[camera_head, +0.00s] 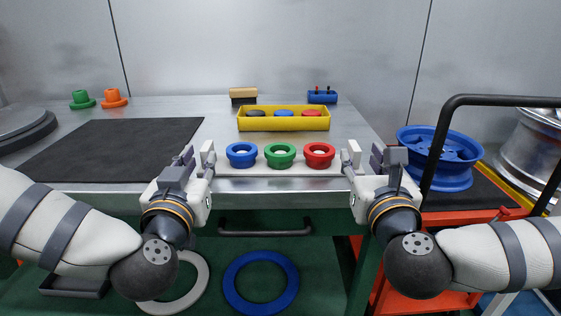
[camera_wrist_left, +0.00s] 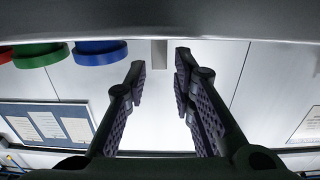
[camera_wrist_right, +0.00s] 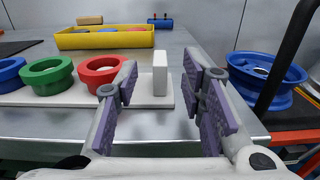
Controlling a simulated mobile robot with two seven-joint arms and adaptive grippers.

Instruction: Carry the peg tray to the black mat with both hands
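The peg tray (camera_head: 262,169) is a pale board near the table's front edge. It carries a blue ring (camera_head: 241,154), a green ring (camera_head: 280,155) and a red ring (camera_head: 319,155), with an upright pale block at each end. My left gripper (camera_head: 184,158) is open beside the left end block (camera_head: 208,155). In the left wrist view this block (camera_wrist_left: 159,54) appears between the spread fingers. My right gripper (camera_head: 386,156) is open by the right end block (camera_head: 351,155), which shows between its fingertips in the right wrist view (camera_wrist_right: 160,73). The black mat (camera_head: 115,145) lies empty at the left.
A yellow bin (camera_head: 283,123) with several discs stands behind the tray. Green (camera_head: 82,100) and orange (camera_head: 114,98) spindles stand beyond the mat. A red cart (camera_head: 430,292) with a black rail and blue wheel (camera_head: 443,155) is at the right. Bare table separates tray and mat.

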